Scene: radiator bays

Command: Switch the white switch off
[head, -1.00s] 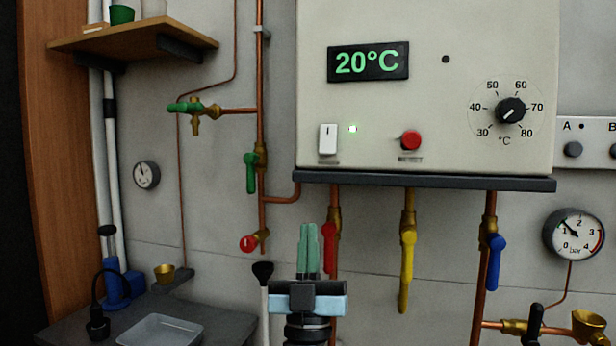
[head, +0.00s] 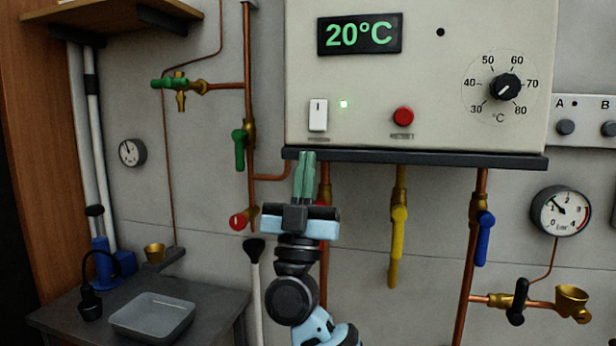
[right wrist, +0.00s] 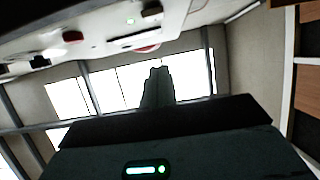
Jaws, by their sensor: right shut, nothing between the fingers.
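The white switch (head: 318,115) is a small upright rocker at the lower left of the boiler's pale front panel (head: 440,70). A small green lamp (head: 344,104) glows to its right. My right gripper (head: 308,154) points up just below the switch, its green fingers together and empty. In the head view its tips overlap the panel's dark lower edge; I cannot tell how far in front of the panel they are. In the right wrist view the shut fingers (right wrist: 157,85) point toward the panel's underside, seen at a steep angle. My left gripper is not in view.
A red reset button (head: 403,116) and a temperature dial (head: 506,87) are on the same panel. Below it hang pipes with a yellow lever (head: 396,250) and a blue lever (head: 484,238). A grey table (head: 215,305) with a tray stands at lower left.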

